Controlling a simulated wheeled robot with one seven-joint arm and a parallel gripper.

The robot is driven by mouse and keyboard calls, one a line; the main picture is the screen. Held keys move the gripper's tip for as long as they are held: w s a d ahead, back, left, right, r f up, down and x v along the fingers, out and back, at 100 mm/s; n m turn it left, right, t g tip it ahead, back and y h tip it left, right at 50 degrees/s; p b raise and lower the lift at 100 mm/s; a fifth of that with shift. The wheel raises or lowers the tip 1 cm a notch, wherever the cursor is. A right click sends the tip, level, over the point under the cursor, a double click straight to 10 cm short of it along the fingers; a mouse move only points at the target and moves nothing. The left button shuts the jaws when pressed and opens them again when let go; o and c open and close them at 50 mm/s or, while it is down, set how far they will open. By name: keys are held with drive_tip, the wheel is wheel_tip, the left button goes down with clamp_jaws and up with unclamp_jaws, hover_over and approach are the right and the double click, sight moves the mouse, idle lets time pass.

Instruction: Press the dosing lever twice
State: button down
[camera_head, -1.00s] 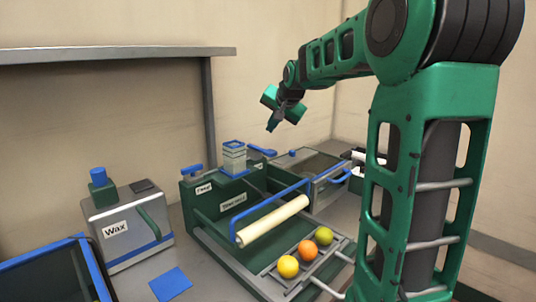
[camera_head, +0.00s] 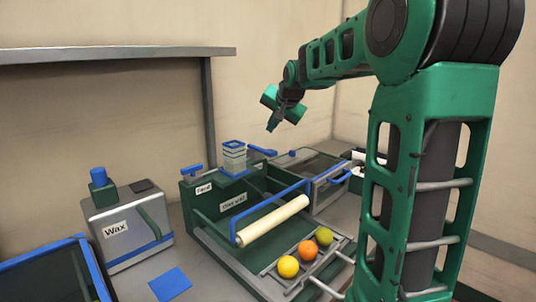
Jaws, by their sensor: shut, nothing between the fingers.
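My gripper (camera_head: 271,126) is shut and empty, pointing down in the air above the back of the green machine. A blue lever (camera_head: 263,151) sticks out at the machine's back right, below my gripper and apart from it. A grey box (camera_head: 124,229) labelled "Wax" stands at the left with a blue knob (camera_head: 98,174) on top. I cannot tell which of these is the dosing lever.
A blue bar frame with a cream roller (camera_head: 272,220) crosses the machine's front. Three fruits, yellow, orange and greenish (camera_head: 324,236), lie in a tray. A grey bin (camera_head: 325,190) stands behind right. A shelf (camera_head: 100,54) hangs at the upper left. A blue pad (camera_head: 170,284) lies on the table.

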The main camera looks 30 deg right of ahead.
sight(271, 151)
drive_tip(key=shift+w+r, duration=0.1)
drive_tip(key=shift+r, duration=1.75)
drive_tip(key=shift+f, duration=4.4)
drive_tip(key=shift+f, duration=0.15)
drive_tip(key=shift+f, duration=0.25)
drive_tip(key=shift+f, duration=1.35)
